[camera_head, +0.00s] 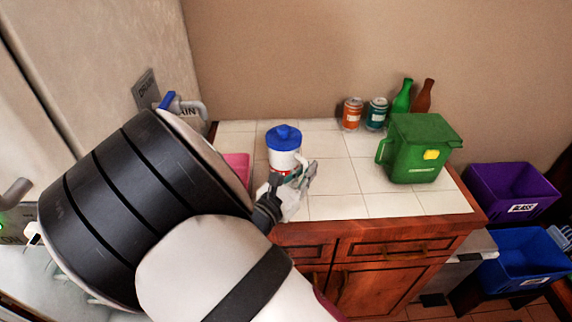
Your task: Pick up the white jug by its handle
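The white jug (283,160) stands upright on the tiled counter in the head view. It has a blue lid and a coloured band low on its body. Its handle (303,161) is on the right side. My gripper (294,178) is at the near side of the jug, close to its lower part and handle. Its two fingers look spread apart, one in front of the jug's base and one to the right. They hide part of the jug's base, and I cannot tell whether they touch it.
A green lidded bin (414,150) stands on the right of the counter. Cans (352,114) and bottles (402,98) stand at the back. A pink item (238,164) is left of the jug. Purple (512,190) and blue (527,257) bins stand beyond the right edge.

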